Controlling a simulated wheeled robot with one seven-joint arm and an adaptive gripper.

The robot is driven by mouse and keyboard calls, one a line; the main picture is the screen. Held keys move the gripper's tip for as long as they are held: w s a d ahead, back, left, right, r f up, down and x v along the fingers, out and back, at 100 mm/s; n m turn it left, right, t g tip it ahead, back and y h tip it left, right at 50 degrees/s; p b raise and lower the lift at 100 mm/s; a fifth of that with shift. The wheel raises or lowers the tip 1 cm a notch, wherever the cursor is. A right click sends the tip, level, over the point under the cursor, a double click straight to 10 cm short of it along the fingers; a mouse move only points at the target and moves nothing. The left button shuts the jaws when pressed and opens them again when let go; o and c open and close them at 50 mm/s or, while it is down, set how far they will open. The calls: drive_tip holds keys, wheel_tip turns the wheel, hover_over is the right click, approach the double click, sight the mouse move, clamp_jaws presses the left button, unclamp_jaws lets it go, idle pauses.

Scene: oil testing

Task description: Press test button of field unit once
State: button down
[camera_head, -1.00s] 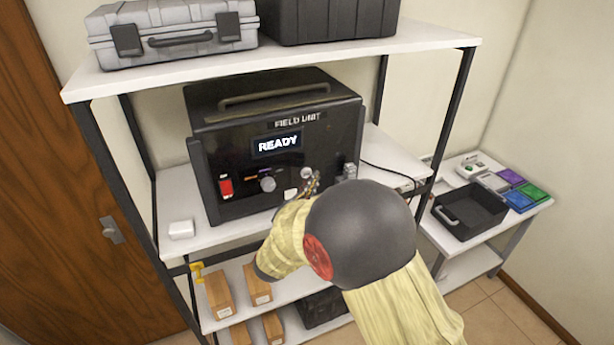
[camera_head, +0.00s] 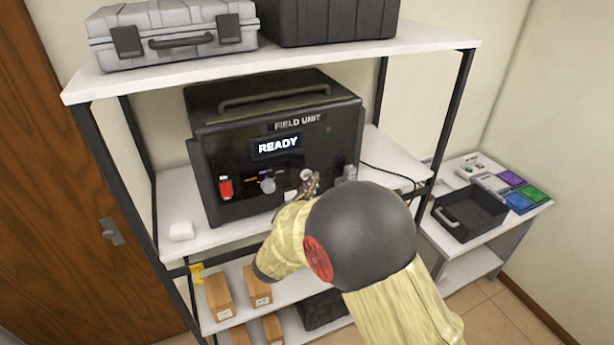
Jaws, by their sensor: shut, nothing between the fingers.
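The field unit (camera_head: 235,155) is a black box with a top handle, standing on the middle shelf. Its display (camera_head: 277,145) reads READY. On its front are a lit red switch (camera_head: 226,188), a grey knob (camera_head: 268,185) and a round light button (camera_head: 306,175). My gripper (camera_head: 312,184) is shut and empty, close in front of the panel by the round button. My arm hides the lower right of the panel, and I cannot tell whether the fingertips touch the button.
A grey case (camera_head: 172,36) and a dark case (camera_head: 330,20) stand on the top shelf (camera_head: 270,62). A small white block (camera_head: 181,231) lies left of the unit. Cardboard boxes (camera_head: 219,297) are below. A side table at right holds a black tray (camera_head: 470,215).

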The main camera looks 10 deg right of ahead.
drive_tip(key=shift+w+b, duration=0.2)
drive_tip(key=shift+b, duration=0.1)
drive_tip(key=shift+w+a, duration=0.1)
drive_tip(key=shift+w, duration=0.1)
idle(0.3)
drive_tip(key=shift+w+a+b, duration=0.1)
drive_tip(key=shift+w+b, duration=0.35)
idle(0.8)
drive_tip(key=shift+s, duration=0.15)
drive_tip(key=shift+s+d+b, duration=0.2)
drive_tip(key=shift+s+b, duration=0.15)
drive_tip(key=shift+s, duration=0.35)
drive_tip(key=shift+s, duration=0.1)
drive_tip(key=s, duration=0.2)
drive_tip(key=s+d+b, duration=0.1)
drive_tip(key=s, duration=0.1)
drive_tip(key=shift+s+d, duration=0.2)
drive_tip(key=shift+s, duration=0.1)
idle(0.6)
